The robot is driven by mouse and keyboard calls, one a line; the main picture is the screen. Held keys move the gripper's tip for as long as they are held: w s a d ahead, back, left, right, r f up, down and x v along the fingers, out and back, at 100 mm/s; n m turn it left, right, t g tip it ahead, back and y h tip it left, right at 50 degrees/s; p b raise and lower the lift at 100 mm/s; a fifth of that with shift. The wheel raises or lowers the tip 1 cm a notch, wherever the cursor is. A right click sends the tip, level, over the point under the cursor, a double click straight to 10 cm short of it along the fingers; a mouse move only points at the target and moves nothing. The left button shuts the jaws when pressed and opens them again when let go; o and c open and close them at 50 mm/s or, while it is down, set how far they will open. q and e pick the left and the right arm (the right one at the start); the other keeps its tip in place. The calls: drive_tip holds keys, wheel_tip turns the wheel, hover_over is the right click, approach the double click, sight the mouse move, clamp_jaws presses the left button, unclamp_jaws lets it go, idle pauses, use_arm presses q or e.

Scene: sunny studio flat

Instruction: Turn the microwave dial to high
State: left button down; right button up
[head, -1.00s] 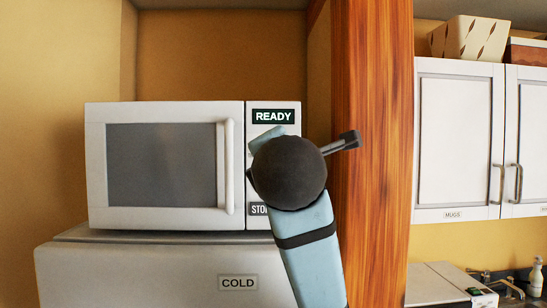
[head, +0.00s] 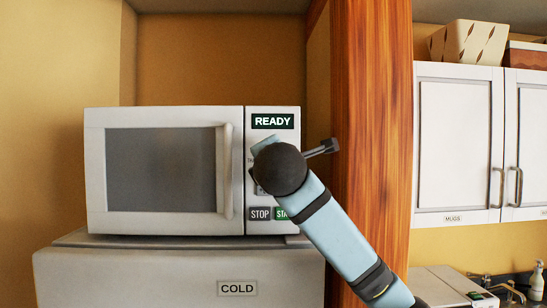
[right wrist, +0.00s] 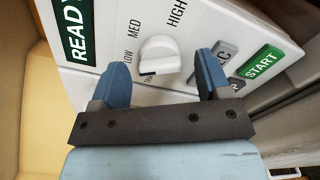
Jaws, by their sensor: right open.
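The white microwave (head: 160,170) stands with its door closed, and its display (head: 272,121) reads READY. In the right wrist view, its white dial (right wrist: 160,54) sits on the control panel among the labels LOW, MED and HIGH, with another partly hidden label below it. I cannot tell for certain which label the dial points at. My right gripper (right wrist: 163,72) is open, its two blue fingers apart on either side of the dial in the picture, with nothing gripped. In the head view my right arm hides the dial. My left gripper is not in view.
The microwave sits on a white appliance labelled COLD (head: 237,288). STOP (head: 260,214) and START (right wrist: 262,61) buttons lie close to the dial. A wooden post (head: 370,130) stands just right of the microwave, with white cupboards (head: 457,145) beyond it.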

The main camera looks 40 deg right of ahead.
drive_tip(key=shift+w+d, duration=0.2)
drive_tip(key=shift+d, duration=0.05)
drive_tip(key=shift+a, duration=0.1)
drive_tip(key=c, duration=0.9)
